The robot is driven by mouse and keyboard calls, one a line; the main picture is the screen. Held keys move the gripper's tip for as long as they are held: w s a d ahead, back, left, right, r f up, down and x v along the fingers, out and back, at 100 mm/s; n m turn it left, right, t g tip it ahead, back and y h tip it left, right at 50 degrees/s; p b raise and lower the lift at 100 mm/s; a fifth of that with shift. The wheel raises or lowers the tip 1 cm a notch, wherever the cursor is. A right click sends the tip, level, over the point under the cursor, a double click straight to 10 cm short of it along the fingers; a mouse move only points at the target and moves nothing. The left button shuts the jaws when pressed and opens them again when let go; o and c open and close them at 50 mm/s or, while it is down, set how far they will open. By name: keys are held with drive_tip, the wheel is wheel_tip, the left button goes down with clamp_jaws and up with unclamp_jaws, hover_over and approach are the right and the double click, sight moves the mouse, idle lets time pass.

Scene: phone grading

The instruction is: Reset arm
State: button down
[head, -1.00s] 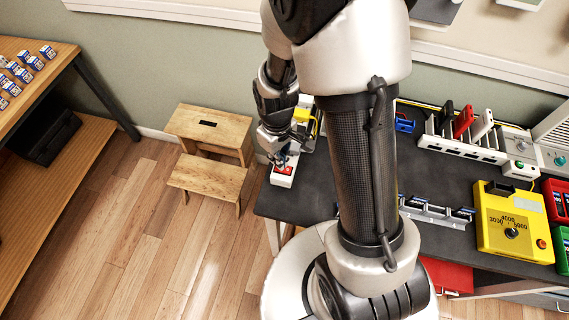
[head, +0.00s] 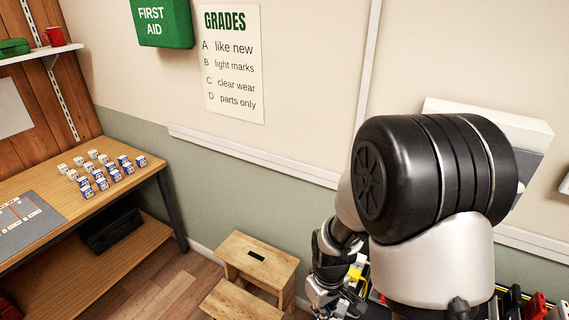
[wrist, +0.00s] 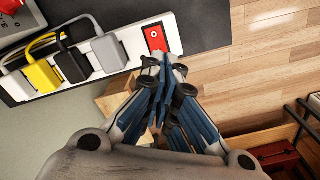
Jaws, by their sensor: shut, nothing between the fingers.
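My gripper (wrist: 162,68) is shut and empty in the wrist view, its blue-grey fingers together. Their tips show just below the red rocker switch (wrist: 156,38) at the end of a white power strip (wrist: 133,42). I cannot tell whether they touch the strip. In the head view my gripper (head: 328,297) is low in the picture, right of the wooden step stool, partly cut off by the bottom edge. My arm's large black and silver joint fills the right side of the head view and hides most of the workbench.
Grey, yellow and black plugs (wrist: 66,65) with cables sit in the strip. A wooden step stool (head: 257,262) stands by the wall. A wooden table (head: 150,178) at left holds several small boxes (head: 100,183) and a grey mat (head: 22,222). Some floor (head: 165,290) is clear.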

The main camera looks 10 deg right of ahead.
drive_tip(key=s+r+m+t, duration=0.2)
drive_tip(key=s+r, duration=0.2)
drive_tip(key=r, duration=0.6)
drive_tip(key=s+r+m+t, duration=0.1)
drive_tip(key=s+r, duration=0.2)
drive_tip(key=r, duration=0.8)
drive_tip(key=s+r+m+t, duration=0.1)
drive_tip(key=s+r, duration=0.3)
drive_tip(key=s, duration=0.4)
drive_tip(key=shift+r+m+t, duration=0.25)
drive_tip(key=shift+m+t, duration=0.05)
drive_tip(key=shift+m, duration=0.1)
drive_tip(key=shift+d, duration=0.15)
